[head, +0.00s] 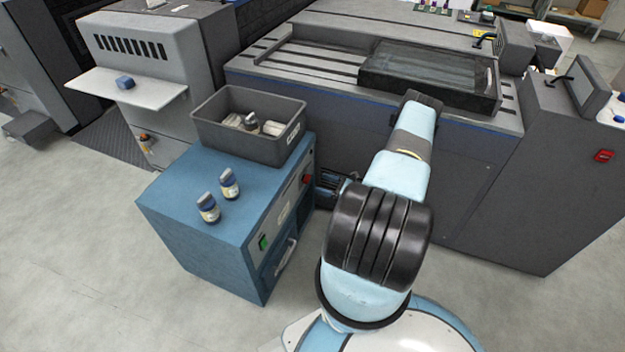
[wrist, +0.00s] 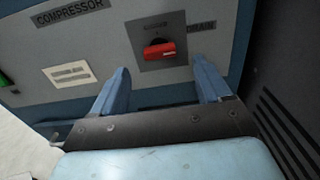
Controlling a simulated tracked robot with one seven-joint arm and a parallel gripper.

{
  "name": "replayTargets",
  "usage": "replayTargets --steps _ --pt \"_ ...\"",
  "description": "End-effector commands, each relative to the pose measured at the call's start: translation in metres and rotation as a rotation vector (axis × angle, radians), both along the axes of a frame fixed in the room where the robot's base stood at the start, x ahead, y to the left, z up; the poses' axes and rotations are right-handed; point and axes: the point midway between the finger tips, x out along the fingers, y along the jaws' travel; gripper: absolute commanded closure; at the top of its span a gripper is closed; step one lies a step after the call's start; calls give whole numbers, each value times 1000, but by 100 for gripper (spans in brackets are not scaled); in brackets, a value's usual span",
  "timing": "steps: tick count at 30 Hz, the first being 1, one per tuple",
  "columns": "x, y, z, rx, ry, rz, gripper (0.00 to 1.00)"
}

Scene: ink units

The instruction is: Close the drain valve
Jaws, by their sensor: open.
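The drain valve is a red handle (wrist: 160,49) on a grey square plate (wrist: 150,24) in the wrist view, lying nearly level across a dark hub. It also shows small and red on the compressor's front in the head view (head: 307,179). A label reading DRAIN, partly covered, is beside the plate at the right. My gripper (wrist: 160,66) is open, its two blue fingers pointing at the panel, one to each side below the handle. It seems apart from the handle. In the head view my gripper (head: 329,183) is partly hidden behind my arm.
The blue compressor cabinet (head: 190,240) has a green switch (head: 263,242) and carries a grey bin (head: 215,128) and two bottles (head: 209,210). A large grey machine (head: 470,180) stands close on the right. Open floor lies at the front left.

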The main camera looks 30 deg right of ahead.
Motion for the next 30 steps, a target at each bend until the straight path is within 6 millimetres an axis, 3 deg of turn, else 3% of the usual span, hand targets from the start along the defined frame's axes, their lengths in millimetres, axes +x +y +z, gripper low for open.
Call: replayTargets --steps 12,25,30 --pt "48 37 0 -1 -1 2 23" --pt "55 43 0 -1 -1 1 23" --pt "55 43 0 -1 -1 1 37"
